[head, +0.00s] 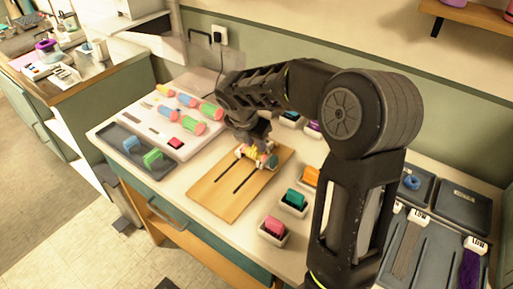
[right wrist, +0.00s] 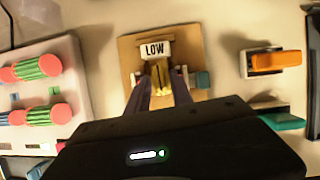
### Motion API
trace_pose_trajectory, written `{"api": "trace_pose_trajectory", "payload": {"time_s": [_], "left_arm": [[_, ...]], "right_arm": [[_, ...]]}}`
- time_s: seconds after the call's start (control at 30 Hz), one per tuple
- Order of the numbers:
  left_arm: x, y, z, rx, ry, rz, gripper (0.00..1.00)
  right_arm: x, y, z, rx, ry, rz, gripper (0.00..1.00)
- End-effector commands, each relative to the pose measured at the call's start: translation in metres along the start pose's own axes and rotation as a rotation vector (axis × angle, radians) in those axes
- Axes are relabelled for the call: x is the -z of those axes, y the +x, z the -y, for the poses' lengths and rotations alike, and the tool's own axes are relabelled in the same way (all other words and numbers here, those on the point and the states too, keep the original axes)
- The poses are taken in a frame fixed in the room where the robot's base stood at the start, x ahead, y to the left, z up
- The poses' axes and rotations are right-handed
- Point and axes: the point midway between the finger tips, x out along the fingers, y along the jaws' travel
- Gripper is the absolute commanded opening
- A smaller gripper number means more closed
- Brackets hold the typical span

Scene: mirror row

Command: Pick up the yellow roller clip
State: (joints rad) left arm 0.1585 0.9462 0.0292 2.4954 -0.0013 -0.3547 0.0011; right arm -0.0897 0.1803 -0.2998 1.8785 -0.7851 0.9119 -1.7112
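The yellow roller clip (head: 252,153) sits in a pale holder at the far end of a slotted wooden board (head: 212,194). In the right wrist view, the yellow clip (right wrist: 160,84) lies just below a white label reading LOW (right wrist: 155,50). My right gripper (head: 257,145) is down at the clip from above. In the right wrist view, its two dark fingers (right wrist: 161,88) stand on either side of the clip. Whether they press on it or leave a small gap, I cannot tell. My left gripper is not in view.
A teal clip (head: 295,199), a pink clip (head: 274,225) and an orange clip (head: 311,176) stand in pale holders right of the board. A white tray (head: 118,122) with red-ended green and blue rollers lies left. A dark tray (head: 117,140) sits in front of it.

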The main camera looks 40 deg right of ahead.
Motion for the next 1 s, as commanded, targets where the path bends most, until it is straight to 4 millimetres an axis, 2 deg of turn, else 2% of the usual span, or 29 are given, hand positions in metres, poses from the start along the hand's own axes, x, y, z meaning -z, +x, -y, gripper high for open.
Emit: {"api": "trace_pose_trajectory", "payload": {"time_s": [0.03, 0.3, 0.77, 0.87, 1.0], "left_arm": [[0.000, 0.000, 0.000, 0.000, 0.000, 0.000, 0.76], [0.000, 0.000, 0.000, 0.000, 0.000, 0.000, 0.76], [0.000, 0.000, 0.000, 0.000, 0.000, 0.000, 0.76], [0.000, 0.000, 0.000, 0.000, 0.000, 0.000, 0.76], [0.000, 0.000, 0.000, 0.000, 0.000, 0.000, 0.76]], "right_arm": [[0.000, 0.000, 0.000, 0.000, 0.000, 0.000, 0.22], [0.000, 0.000, 0.000, 0.000, 0.000, 0.000, 0.00], [-0.001, -0.001, 0.000, 0.000, 0.000, 0.000, 0.00], [-0.003, -0.007, -0.001, -0.002, 0.002, 0.001, 0.00], [-0.010, -0.024, -0.002, -0.004, 0.002, 0.001, 0.00]]}}
